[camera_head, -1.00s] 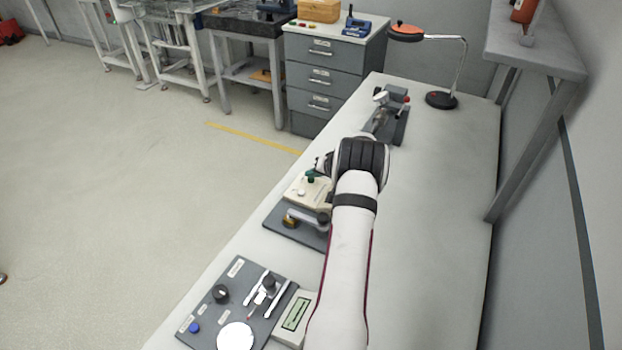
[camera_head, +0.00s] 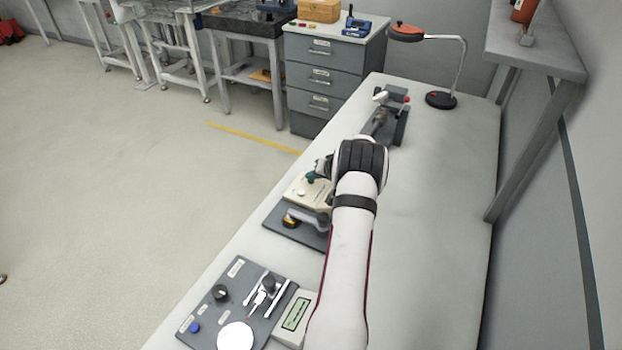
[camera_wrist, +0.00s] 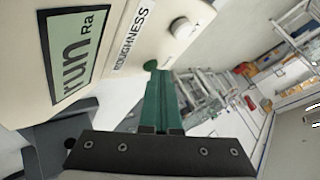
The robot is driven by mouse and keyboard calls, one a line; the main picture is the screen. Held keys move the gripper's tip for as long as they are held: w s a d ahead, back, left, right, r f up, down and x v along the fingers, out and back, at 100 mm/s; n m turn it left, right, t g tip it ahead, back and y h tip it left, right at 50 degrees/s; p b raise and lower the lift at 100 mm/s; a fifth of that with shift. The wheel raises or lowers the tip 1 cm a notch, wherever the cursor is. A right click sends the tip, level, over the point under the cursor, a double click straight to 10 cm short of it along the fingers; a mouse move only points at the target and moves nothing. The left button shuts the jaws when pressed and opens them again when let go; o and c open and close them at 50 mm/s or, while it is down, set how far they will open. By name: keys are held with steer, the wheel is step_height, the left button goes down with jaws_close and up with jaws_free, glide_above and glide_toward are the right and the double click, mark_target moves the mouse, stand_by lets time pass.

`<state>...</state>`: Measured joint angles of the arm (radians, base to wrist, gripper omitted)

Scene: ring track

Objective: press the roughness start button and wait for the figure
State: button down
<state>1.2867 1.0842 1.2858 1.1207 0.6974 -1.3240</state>
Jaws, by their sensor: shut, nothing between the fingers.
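The cream roughness unit (camera_wrist: 110,50) fills the upper left of the wrist view. Its label reads ROUGHNESS (camera_wrist: 135,38), and its green display (camera_wrist: 80,50) reads "run Ra". A round green button (camera_wrist: 150,65) sits at the unit's edge beyond the label. My gripper (camera_wrist: 154,76) has green fingers, shut and empty, with their tips at this button. They look to be touching it, but I cannot tell how far it is pressed. In the head view the unit (camera_head: 303,193) is partly hidden by my arm.
A white knob (camera_wrist: 184,28) stands on the unit near the button. In the head view, a grey plate with dials (camera_head: 225,290) and a small display box (camera_head: 295,313) lie nearer. A lamp (camera_head: 440,98) stands at the back. The bench's right side is clear.

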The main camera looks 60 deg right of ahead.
mark_target(313, 184)
steer(key=shift+r, duration=0.9)
steer(key=shift+r, duration=0.1)
step_height(313, 184, up, 5)
steer(key=shift+f, duration=0.1)
stand_by(0.6)
